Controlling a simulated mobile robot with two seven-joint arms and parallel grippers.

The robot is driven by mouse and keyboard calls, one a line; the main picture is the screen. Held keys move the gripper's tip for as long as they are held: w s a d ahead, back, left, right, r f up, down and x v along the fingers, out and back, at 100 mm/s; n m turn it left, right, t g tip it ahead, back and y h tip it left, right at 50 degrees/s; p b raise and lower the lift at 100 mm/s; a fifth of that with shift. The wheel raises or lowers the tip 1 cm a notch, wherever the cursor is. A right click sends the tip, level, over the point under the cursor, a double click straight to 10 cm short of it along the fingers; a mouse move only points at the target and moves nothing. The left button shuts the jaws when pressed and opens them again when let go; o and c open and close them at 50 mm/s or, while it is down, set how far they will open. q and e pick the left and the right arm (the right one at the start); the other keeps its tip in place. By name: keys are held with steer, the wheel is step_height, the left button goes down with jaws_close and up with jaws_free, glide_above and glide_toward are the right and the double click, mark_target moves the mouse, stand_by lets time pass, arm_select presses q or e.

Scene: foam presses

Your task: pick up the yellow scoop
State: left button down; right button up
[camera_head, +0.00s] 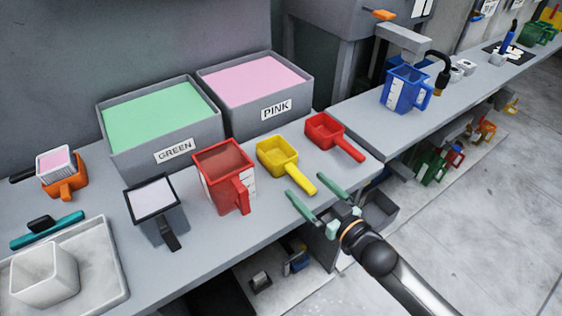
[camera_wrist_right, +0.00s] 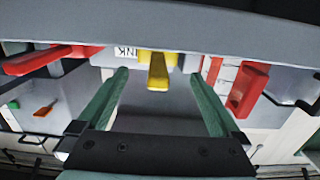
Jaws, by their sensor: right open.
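The yellow scoop (camera_head: 280,158) lies on the grey bench between a red jug and a red scoop, its handle pointing toward the front edge. My right gripper (camera_head: 308,187) has its green fingers spread wide and holds nothing. In the head view it is at the bench's front edge, close to the end of the scoop's handle. In the right wrist view the yellow scoop's handle (camera_wrist_right: 158,72) shows beyond and between the two open fingers (camera_wrist_right: 157,98), not touching them. My left gripper is not in view.
The red jug (camera_head: 222,175) stands left of the scoop, the red scoop (camera_head: 326,132) right of it. Bins of green (camera_head: 155,112) and pink (camera_head: 255,78) material stand behind. A grey jug (camera_head: 155,208) and a pale tray (camera_head: 108,268) are farther left. A blue jug (camera_head: 403,92) stands at right.

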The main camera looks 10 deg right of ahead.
mark_target(294, 173)
steer(key=shift+f+x, duration=0.15)
steer(key=shift+x, duration=1.6)
steer(key=shift+f+x, duration=0.2)
steer(key=shift+x, duration=1.55)
steer(key=shift+d+r, duration=0.1)
steer(key=shift+d, duration=0.1)
steer(key=c, duration=1.1)
